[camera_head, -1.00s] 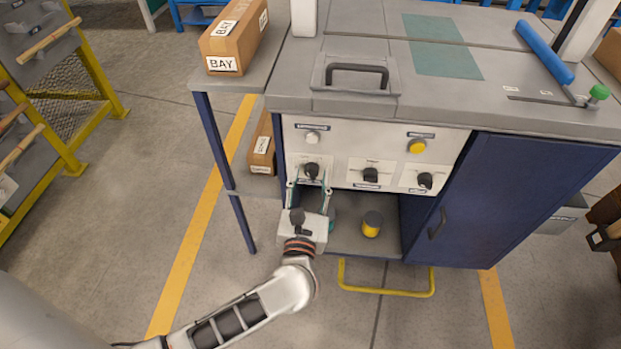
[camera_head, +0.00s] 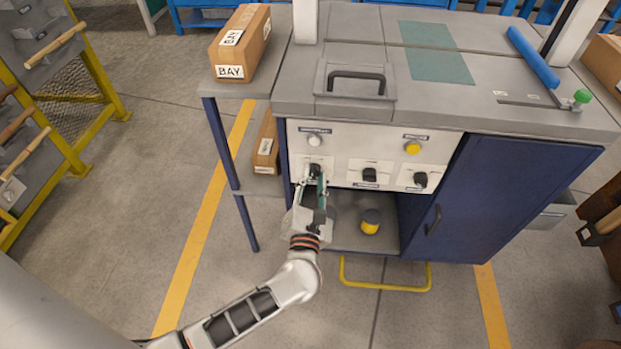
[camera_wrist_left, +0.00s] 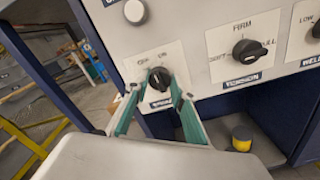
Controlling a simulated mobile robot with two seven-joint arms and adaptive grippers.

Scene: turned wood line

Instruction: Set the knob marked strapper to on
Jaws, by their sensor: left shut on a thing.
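The black knob (camera_head: 315,169) at the left of the panel's lower row has a white plate with what look like off and on marks. It shows in the left wrist view (camera_wrist_left: 160,77); the name label below it is partly hidden by a finger. My left gripper (camera_head: 316,182) reaches up from below and is shut on this knob. In the left wrist view its green-padded fingers (camera_wrist_left: 158,88) sit on either side of the knob. I cannot tell which mark the knob points to. My right gripper is not in view.
Two more black knobs, the tension knob (camera_wrist_left: 249,51) and another (camera_head: 420,180), sit to the right. A white button (camera_head: 314,140) and a yellow button (camera_head: 412,148) are above. A yellow-and-black object (camera_head: 370,221) stands on the shelf below. A blue door (camera_head: 500,200) is at right.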

